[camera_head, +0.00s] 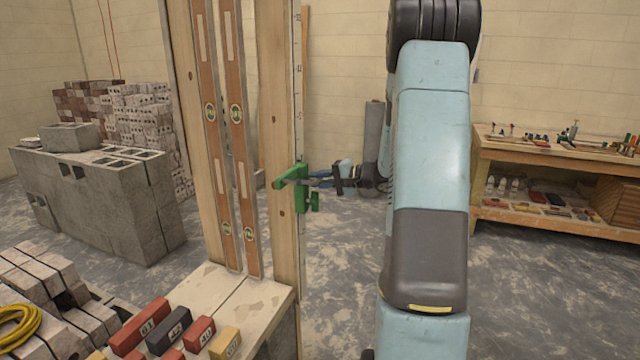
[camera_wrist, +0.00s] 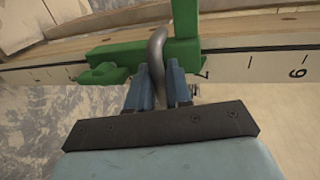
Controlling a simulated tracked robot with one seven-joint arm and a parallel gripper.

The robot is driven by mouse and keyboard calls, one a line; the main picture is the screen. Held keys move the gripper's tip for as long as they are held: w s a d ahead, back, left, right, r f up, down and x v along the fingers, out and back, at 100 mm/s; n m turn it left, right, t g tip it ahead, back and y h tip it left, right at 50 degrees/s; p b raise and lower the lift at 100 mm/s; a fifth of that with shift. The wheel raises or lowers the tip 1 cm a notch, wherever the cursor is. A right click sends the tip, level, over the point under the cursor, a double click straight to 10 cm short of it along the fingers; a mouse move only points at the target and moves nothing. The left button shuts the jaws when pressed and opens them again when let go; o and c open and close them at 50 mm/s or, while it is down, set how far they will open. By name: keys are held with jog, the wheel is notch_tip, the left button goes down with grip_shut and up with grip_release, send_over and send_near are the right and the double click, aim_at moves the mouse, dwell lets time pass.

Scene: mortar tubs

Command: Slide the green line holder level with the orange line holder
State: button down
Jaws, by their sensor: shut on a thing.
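The green line holder (camera_head: 292,178) sits on the upright wooden post with a numbered scale (camera_head: 298,110) in the head view. In the wrist view the green holder (camera_wrist: 185,50) lies across the scale strip (camera_wrist: 262,68), left of the mark that reads 7. My gripper (camera_head: 324,177) reaches it from the right. In the wrist view my gripper (camera_wrist: 158,72) is shut on the grey curved bar (camera_wrist: 158,48) at the green holder. I cannot make out the orange line holder in either view.
Two brown spirit levels (camera_head: 235,120) stand left of the post. Numbered blocks (camera_head: 170,330) lie on the ledge at its foot. A grey block stack (camera_head: 90,200) stands at the left, and a wooden workbench (camera_head: 550,155) at the right. Floor behind the post is largely clear.

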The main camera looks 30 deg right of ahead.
jog(key=c, duration=1.2)
grip_release()
jog(key=shift+d, duration=0.1)
jog(key=v, duration=1.3)
jog(key=shift+s+d+r, duration=0.1)
jog(key=shift+s+d, duration=0.1)
jog(key=shift+s, duration=0.05)
jog(key=shift+a, duration=0.1)
